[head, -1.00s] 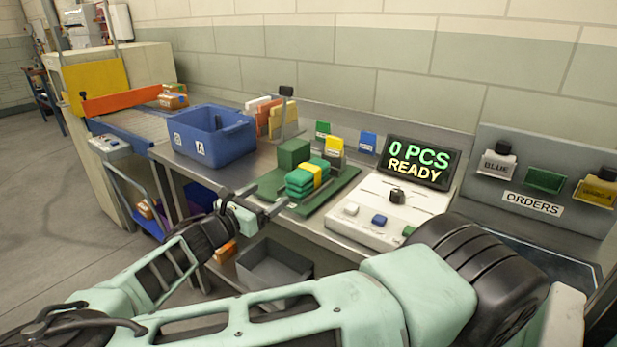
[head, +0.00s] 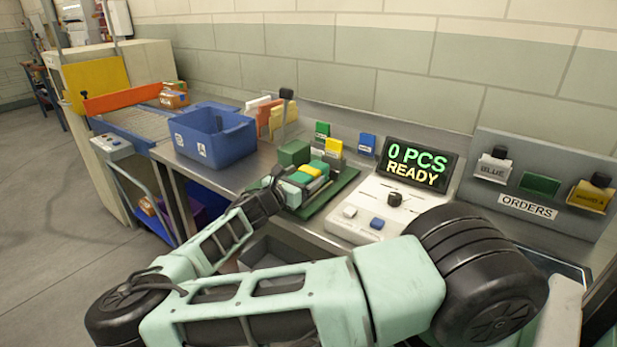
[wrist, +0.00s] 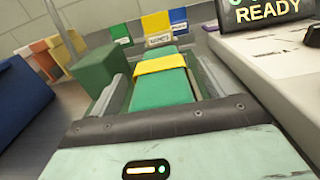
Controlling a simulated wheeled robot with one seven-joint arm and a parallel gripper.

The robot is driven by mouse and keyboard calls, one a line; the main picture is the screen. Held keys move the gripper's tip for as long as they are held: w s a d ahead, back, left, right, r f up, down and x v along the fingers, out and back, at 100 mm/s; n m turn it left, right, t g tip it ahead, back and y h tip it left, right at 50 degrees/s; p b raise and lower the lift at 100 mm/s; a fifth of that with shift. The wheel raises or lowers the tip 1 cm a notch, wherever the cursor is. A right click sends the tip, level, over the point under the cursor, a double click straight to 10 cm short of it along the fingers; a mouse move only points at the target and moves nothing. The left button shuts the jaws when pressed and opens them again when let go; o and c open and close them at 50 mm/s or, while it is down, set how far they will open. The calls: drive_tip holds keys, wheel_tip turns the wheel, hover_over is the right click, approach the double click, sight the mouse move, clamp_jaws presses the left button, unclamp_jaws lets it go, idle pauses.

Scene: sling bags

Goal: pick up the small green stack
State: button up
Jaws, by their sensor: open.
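The small green stack (head: 311,171) has a yellow band (wrist: 160,65) around it and lies on a dark green mat (head: 338,186). In the wrist view the stack's green top (wrist: 162,89) runs away from me between the two fingers. My gripper (wrist: 156,84) is open, with one finger on each side of the stack. I cannot tell whether either finger touches it. In the head view my gripper (head: 291,186) partly hides the stack's near end.
A green block (wrist: 97,72) stands close to the left finger. The white counter with the "0 PCS READY" display (head: 416,164) is to the right. A blue bin (head: 213,138) stands to the left. Small coloured cards (wrist: 155,27) stand behind.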

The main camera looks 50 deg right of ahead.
drive_tip(key=shift+w+d, duration=0.1)
drive_tip(key=shift+d, duration=0.2)
drive_tip(key=c, duration=1.2)
drive_tip(key=shift+c, duration=0.2)
